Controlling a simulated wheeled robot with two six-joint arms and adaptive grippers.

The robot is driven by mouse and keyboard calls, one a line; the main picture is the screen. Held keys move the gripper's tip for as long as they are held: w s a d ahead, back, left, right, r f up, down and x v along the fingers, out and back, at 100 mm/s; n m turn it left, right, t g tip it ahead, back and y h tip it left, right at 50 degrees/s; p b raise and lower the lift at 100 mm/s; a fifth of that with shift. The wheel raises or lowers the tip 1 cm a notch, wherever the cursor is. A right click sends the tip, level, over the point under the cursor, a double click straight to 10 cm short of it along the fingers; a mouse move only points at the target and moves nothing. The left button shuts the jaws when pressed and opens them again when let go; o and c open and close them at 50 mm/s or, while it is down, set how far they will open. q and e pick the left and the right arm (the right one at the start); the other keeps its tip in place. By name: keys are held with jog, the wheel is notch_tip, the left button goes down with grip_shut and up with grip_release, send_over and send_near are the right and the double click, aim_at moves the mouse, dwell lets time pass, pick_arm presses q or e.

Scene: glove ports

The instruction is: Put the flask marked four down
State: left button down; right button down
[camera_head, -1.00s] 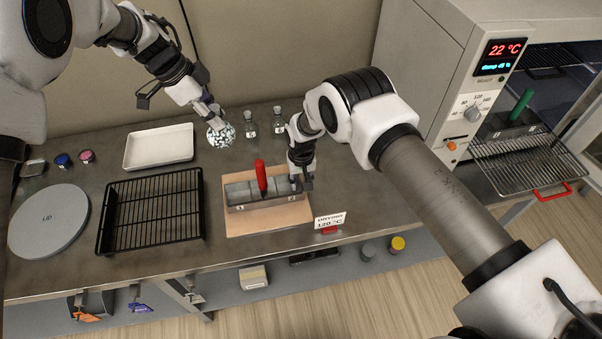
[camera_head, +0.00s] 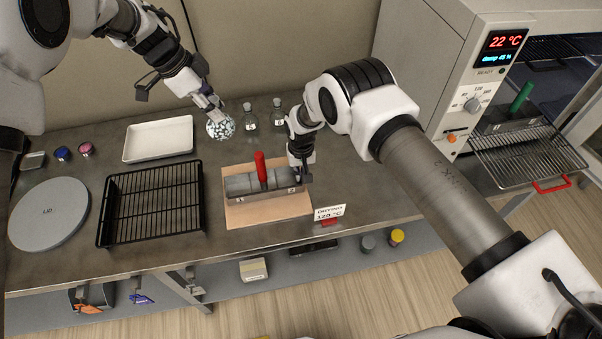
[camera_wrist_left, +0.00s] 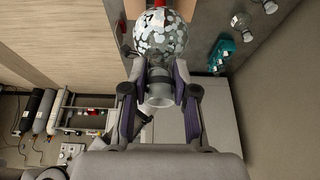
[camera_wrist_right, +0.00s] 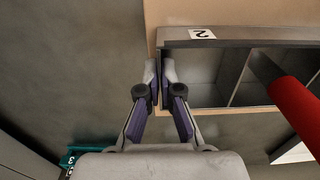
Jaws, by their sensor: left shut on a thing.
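My left gripper (camera_head: 214,108) is shut on the neck of a round flask (camera_head: 221,127) with a patchy white and dark body, at the back of the bench. In the left wrist view, the flask (camera_wrist_left: 160,35) sticks out beyond the fingers of the left gripper (camera_wrist_left: 158,85). No number is legible on it. I cannot tell whether it touches the bench. My right gripper (camera_head: 303,172) is at the right end of a grey compartment box (camera_head: 265,195). In the right wrist view, its fingers (camera_wrist_right: 160,80) are close together at the end wall of the box (camera_wrist_right: 235,43).
A red-handled thing (camera_head: 261,168) stands in the box, on a tan board (camera_head: 270,214). Small bottles (camera_head: 250,118) stand right of the flask. A white tray (camera_head: 158,140), black rack (camera_head: 152,208) and grey lid (camera_head: 48,216) lie left. An oven (camera_head: 440,70) stands right, its rack pulled out.

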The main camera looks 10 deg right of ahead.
dwell(0.6)
pick_arm(q)
jog(key=shift+w, duration=0.3)
jog(key=shift+w+f+n, duration=0.2)
jog(key=shift+w+n, duration=0.3)
jog(key=shift+w, duration=0.25)
notch_tip(320, 180, down, 5)
jog(key=w+n+t, duration=0.1)
jog(key=n, duration=0.1)
send_near(262, 172)
jog(key=w+a, duration=0.2)
jog(key=a, duration=0.2)
jog(key=shift+n, duration=0.3)
notch_tip(262, 172, down, 10)
jog(key=c, duration=0.9)
grip_release()
jog(key=shift+f, duration=0.1)
